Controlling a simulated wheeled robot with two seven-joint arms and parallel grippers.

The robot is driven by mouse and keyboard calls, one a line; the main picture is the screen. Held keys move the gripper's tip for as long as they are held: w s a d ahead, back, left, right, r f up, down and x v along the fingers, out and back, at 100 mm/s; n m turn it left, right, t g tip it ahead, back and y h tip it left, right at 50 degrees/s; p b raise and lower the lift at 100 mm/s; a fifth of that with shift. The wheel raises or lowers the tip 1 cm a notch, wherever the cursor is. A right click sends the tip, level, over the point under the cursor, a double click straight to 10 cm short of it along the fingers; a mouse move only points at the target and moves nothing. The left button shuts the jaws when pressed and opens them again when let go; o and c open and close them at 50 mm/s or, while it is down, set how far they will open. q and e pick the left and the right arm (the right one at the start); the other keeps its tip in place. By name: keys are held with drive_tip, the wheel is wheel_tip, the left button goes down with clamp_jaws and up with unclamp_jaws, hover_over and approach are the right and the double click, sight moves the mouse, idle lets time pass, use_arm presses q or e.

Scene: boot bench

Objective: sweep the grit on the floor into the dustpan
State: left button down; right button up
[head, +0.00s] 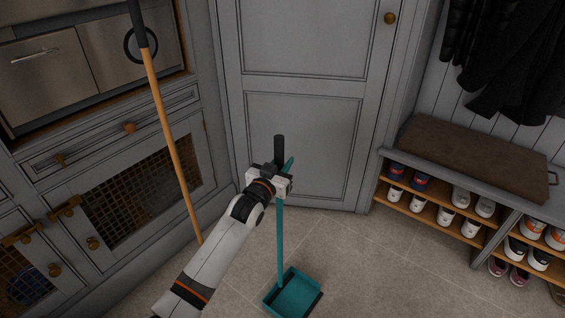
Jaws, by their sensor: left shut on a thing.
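A teal long-handled dustpan (293,293) is upright at the bottom centre, its pan at floor level and partly cut off by the frame. My left gripper (279,178) is shut on the upper part of its teal handle (280,240), just below the black grip (279,150). A long wooden pole (172,140) with a dark top stands tilted at the left, apart from my gripper. Its lower end goes behind my left arm, so no brush head shows. I cannot make out grit on the floor (345,250). My right gripper is not in view.
Grey cabinets with mesh doors (130,205) line the left. A closed grey door (305,140) stands behind the dustpan. A bench (465,150) with shoes on shelves and dark coats above is at right. The tiled floor right of the dustpan looks clear.

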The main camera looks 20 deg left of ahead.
use_arm(q)
drive_tip(key=c, duration=1.1)
unclamp_jaws()
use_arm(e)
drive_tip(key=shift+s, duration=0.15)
use_arm(q)
drive_tip(key=shift+f, duration=0.15)
drive_tip(key=s+a+p, duration=0.1)
drive_tip(key=s+p, duration=0.1)
drive_tip(key=s, duration=1)
drive_tip(key=shift+a, duration=0.4)
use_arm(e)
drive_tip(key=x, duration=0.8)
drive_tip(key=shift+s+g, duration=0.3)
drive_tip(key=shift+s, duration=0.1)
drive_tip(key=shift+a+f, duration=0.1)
